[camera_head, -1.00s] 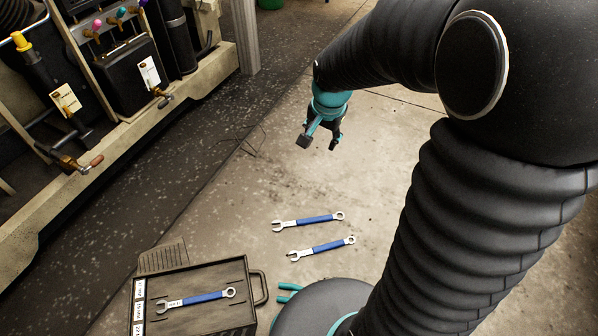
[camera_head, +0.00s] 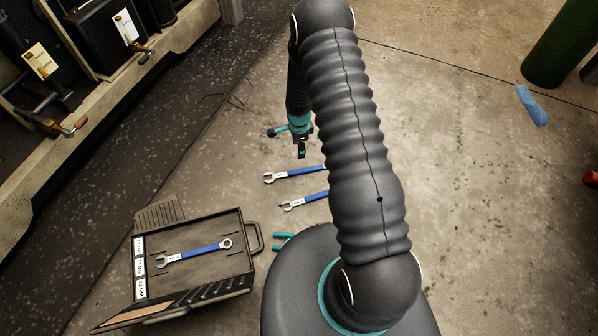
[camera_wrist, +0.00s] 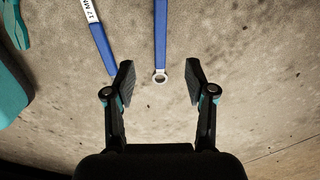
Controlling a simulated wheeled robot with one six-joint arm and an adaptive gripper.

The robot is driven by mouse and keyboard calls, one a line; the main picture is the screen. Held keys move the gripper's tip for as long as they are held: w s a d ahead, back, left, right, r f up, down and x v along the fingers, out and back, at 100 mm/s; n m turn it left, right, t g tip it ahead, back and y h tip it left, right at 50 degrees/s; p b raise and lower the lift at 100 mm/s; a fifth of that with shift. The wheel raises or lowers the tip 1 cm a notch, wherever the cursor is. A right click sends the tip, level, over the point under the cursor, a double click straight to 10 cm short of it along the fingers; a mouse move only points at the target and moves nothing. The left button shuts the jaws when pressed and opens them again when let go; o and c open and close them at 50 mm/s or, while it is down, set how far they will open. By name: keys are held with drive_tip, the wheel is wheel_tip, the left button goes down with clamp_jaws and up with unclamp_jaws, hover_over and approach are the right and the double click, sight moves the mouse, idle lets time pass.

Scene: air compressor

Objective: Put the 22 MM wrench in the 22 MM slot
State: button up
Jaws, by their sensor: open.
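Two blue-handled wrenches lie on the concrete floor, partly hidden by my arm in the head view: an upper one (camera_head: 292,175) and a lower one (camera_head: 305,200). The wrist view shows one wrench marked 17 MM (camera_wrist: 100,38). The other wrench (camera_wrist: 161,38) has its ring end between and beyond my open fingers; its size mark is out of that view. My gripper (camera_head: 302,152), also in the wrist view (camera_wrist: 160,80), is empty and above the floor. The black tray (camera_head: 215,262) holds a third wrench (camera_head: 194,252) in its middle slot. Its lowest label (camera_head: 141,289) appears to read 22 MM.
Teal-handled pliers (camera_head: 283,240) lie beside my base and show in the wrist view (camera_wrist: 16,25). The compressor machinery (camera_head: 60,90) stands at the left. A green cylinder (camera_head: 568,45) and a blue item (camera_head: 531,105) are at the right.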

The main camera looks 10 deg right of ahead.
hover_over(298, 171)
drive_tip(key=shift+m, duration=0.3)
drive_tip(key=f, duration=1)
drive_tip(key=shift+s+d+f, duration=0.1)
drive_tip(key=shift+s+f, duration=0.05)
drive_tip(key=shift+s, duration=0.25)
drive_tip(key=shift+w+f, duration=0.2)
drive_tip(key=shift+f, duration=1.3)
drive_tip(key=shift+w+f, duration=0.2)
drive_tip(key=shift+f, duration=1.3)
clamp_jaws()
